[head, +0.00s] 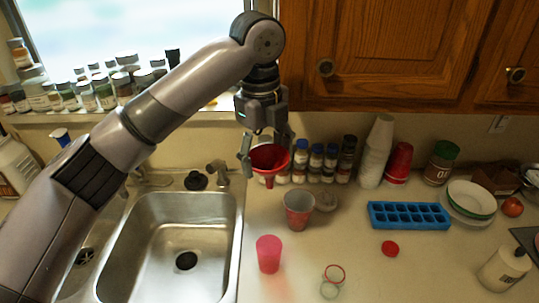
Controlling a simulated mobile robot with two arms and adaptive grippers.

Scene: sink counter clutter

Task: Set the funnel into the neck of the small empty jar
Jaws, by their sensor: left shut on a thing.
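My left gripper (268,160) comes down from above and is shut on a red funnel (270,158). The funnel is upright, wide mouth up and spout down, in the air behind a red-and-grey cup. A small, clear, see-through jar (332,281) appears to stand on the counter at the front; only a reddish ring and a pale greenish ring show clearly, and it looks empty. The funnel is well behind the jar and to its left, apart from it. My right gripper is not in view.
A pink cup (268,254) and the red-and-grey cup (298,211) stand between funnel and jar. A red lid (390,248), blue ice tray (409,216) and white bottle (504,268) are to the right. The sink (237,225) is left; spice bottles (315,163) line the back.

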